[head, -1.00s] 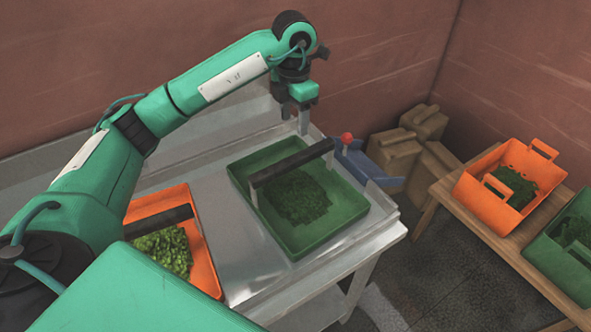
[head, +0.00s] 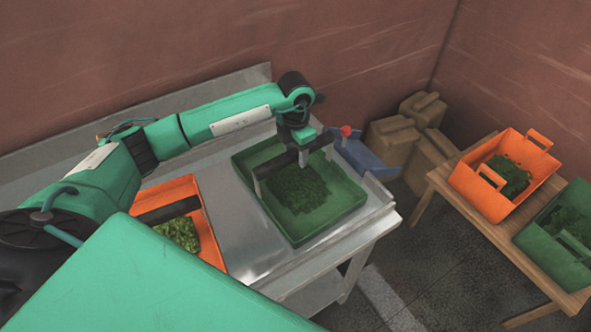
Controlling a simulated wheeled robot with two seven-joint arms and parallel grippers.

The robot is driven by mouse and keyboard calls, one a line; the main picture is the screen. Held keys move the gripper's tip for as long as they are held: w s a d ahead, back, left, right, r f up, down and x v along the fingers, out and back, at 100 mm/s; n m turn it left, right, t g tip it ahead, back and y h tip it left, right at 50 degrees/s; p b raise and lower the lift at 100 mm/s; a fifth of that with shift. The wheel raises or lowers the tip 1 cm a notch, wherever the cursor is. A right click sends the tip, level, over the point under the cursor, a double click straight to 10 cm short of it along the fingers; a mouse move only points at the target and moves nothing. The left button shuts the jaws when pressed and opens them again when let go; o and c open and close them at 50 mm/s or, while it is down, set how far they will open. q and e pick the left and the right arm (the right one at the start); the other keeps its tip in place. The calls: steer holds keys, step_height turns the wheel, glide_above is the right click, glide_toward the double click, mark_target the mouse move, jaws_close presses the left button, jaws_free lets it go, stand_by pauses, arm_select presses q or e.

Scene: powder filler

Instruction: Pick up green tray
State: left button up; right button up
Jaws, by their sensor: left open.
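The green tray (head: 325,220) sits on the metal table, with dark green leafy bits in it and a dark bar handle (head: 276,170) across its top. My left gripper (head: 303,155) is open, pointing down at the far part of the handle. Its fingers look level with the bar, but I cannot tell whether they touch it. My right gripper is not in view.
An orange tray (head: 208,243) with green bits stands left on the metal table (head: 238,225). A blue object with a red knob (head: 346,131) is behind the green tray. A wooden table (head: 470,212) at right holds an orange bin (head: 510,206) and another green bin (head: 538,244). Boxes (head: 389,138) stand behind.

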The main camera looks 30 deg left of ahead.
arm_select(q)
steer(key=shift+f, duration=0.4)
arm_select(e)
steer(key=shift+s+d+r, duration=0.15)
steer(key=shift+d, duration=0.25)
arm_select(q)
steer(key=shift+c, duration=0.2)
jaws_close()
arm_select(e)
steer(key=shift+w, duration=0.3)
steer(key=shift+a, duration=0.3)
arm_select(q)
steer(key=shift+w+r, duration=0.1)
steer(key=shift+r, duration=0.05)
